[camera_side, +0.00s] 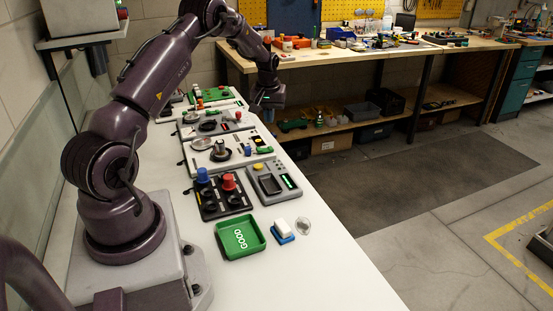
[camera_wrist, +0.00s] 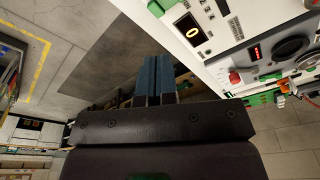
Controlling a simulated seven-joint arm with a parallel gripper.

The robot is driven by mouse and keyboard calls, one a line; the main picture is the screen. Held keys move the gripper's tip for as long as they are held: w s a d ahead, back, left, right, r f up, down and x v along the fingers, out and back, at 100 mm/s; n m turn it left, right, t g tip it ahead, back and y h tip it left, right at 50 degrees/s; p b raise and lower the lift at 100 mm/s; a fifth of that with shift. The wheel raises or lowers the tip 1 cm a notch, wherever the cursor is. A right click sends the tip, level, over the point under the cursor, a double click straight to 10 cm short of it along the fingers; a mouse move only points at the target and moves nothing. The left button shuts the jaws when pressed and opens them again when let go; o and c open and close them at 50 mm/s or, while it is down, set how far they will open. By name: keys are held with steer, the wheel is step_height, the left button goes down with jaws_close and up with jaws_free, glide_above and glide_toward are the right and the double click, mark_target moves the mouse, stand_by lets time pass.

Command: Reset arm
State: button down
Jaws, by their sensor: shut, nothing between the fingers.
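My arm reaches from its base at the left of the side view over the far part of the white bench (camera_side: 310,275). My gripper (camera_side: 262,110) hangs near the bench's far right edge, beside the farthest device panels, and looks small and dark there. In the wrist view my gripper (camera_wrist: 158,58) shows two blue fingers side by side, shut with nothing held. Beyond the fingers are the bench edge and the floor. A white panel (camera_wrist: 215,55) with a small lit display, knobs and buttons lies to the right of the fingers.
Nearer on the bench are a green tray (camera_side: 240,252) marked GOOD, a blue and white block (camera_side: 284,231), a clear round piece (camera_side: 303,226), a black box with blue and red knobs (camera_side: 222,205), and a grey device (camera_side: 273,183). The bench's near end is clear. A cluttered workbench (camera_side: 350,58) stands behind.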

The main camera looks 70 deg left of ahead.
steer(key=s+d+r+m+t, duration=0.1)
steer(key=s+d+r+m, duration=0.3)
steer(key=d, duration=0.8)
steer(key=s+d+r+m+t+h, duration=0.1)
steer(key=s+d+r+m, duration=0.3)
steer(key=s+d+r, duration=0.5)
steer(key=s+d+r+m+t, duration=0.2)
steer(key=s+d+r, duration=0.4)
steer(key=d, duration=1)
step_height(320, 180, up, 4)
steer(key=shift+s+d+f+m+t, duration=0.25)
steer(key=shift+m+t, duration=0.15)
steer(key=shift+m, duration=0.5)
